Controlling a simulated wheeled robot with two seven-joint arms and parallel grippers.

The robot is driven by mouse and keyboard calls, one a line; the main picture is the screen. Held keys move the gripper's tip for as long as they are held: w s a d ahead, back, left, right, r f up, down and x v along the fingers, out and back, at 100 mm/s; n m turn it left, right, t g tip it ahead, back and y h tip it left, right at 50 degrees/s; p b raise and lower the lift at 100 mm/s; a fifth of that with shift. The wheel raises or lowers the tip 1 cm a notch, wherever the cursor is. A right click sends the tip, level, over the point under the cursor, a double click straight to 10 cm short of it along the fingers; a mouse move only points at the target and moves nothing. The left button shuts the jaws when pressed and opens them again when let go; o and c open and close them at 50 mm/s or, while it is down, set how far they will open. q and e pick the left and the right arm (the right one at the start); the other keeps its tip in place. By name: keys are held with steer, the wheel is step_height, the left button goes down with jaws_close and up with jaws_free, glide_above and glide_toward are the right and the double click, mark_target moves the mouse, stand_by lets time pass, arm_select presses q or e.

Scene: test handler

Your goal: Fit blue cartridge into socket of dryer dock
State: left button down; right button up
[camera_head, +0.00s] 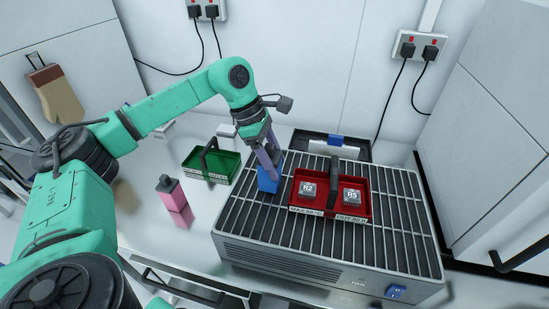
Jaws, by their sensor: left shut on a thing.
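My left gripper (266,158) reaches down from the green arm over the left part of the grilled box. It is shut on the blue cartridge (268,181), which is upright beside the left end of the red tray. The fingers hide its upper part, and I cannot tell whether its bottom touches the grille. A dark unit (358,151) with a blue part (335,140) and a pale front stands behind the red tray; it may be the dryer dock. Its socket cannot be made out. My right gripper is not in view.
The red tray (363,206) with chips marked R2 and R5 sits on the grilled box (270,222). A green tray (190,168) and a pink cartridge (173,194) with a dark top stand on the white table to the left. Cables hang from wall sockets behind.

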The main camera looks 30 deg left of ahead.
arm_select(q)
steer(key=shift+f, duration=0.2)
steer(key=shift+c, duration=0.6)
jaws_free()
steer(key=shift+r, duration=0.1)
steer(key=shift+r, duration=0.1)
steer(key=b+v, duration=0.1)
steer(key=v, duration=1.1)
steer(key=shift+b, duration=0.3)
